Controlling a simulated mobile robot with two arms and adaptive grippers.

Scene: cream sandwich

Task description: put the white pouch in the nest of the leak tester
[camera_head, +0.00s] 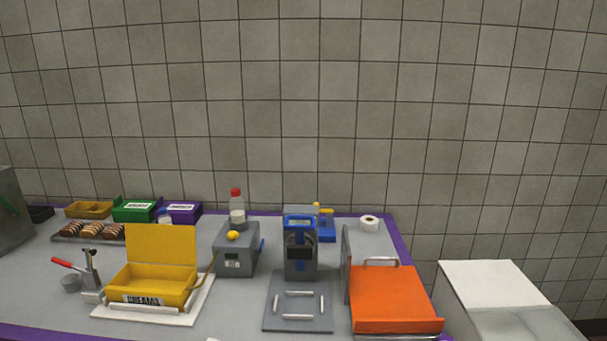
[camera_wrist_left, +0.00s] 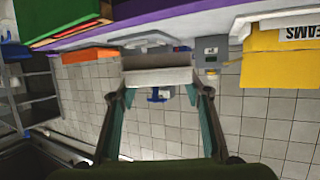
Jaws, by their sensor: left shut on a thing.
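My left gripper (camera_wrist_left: 160,92) shows only in the left wrist view. It is shut on a pale, flat thing, which looks like the white pouch (camera_wrist_left: 158,76), held across its fingertips. The grey machine with a blue top (camera_head: 300,245) in the head view looks like the leak tester. In front of it lies a grey plate (camera_head: 272,318) with white bars (camera_head: 298,293) framing an empty rectangle, which looks like the nest. Neither my left gripper nor the pouch shows in the head view. My right gripper is in neither view.
An orange-topped box (camera_head: 397,297) stands close right of the plate. A yellow open box (camera_head: 150,285) on a white mat stands left, with a grey device (camera_head: 236,250) behind. A bottle (camera_head: 237,208) and paper roll (camera_head: 369,223) stand at the back.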

